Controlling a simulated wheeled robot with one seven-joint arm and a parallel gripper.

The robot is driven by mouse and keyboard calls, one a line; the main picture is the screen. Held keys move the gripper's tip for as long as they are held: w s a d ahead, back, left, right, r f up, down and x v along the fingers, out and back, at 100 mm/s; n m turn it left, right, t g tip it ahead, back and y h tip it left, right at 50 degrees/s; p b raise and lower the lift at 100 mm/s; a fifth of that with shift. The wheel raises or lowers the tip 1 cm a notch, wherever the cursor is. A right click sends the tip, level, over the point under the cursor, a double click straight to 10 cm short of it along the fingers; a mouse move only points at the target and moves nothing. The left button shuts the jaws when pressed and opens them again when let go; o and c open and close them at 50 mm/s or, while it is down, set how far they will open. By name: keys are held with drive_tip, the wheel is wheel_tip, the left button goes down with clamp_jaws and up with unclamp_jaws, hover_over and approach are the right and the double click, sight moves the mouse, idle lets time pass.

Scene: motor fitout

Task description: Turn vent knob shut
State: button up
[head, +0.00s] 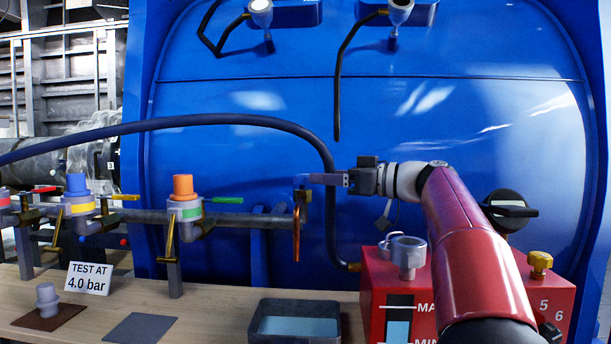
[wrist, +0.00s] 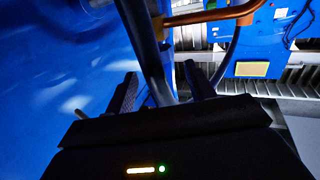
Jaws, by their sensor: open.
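A yellow knob (head: 540,262) stands on top of the red pump box at the right. A black knob (head: 510,210) is on the blue tank behind it. No label tells me which is the vent knob. My gripper (head: 302,181) is well to the left of both, in front of the blue tank by the end of the pipe. Its fingers are apart in the wrist view (wrist: 160,84), with a dark hose (wrist: 148,50) running between them in the picture. I cannot tell whether they touch it. Neither knob can be made out in the wrist view.
My arm crosses above the red pump box (head: 380,300). A copper pipe (head: 297,232) hangs just below my gripper. The valve pipe (head: 235,219) runs left, with colored handles. A dark tray (head: 300,322) and a sign (head: 88,279) are on the bench.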

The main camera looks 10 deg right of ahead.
sight(303, 176)
drive_tip(key=p+x, duration=0.1)
drive_tip(key=x, duration=0.5)
drive_tip(key=shift+a, duration=0.1)
drive_tip(key=shift+c, duration=0.2)
drive_tip(key=c, duration=0.9)
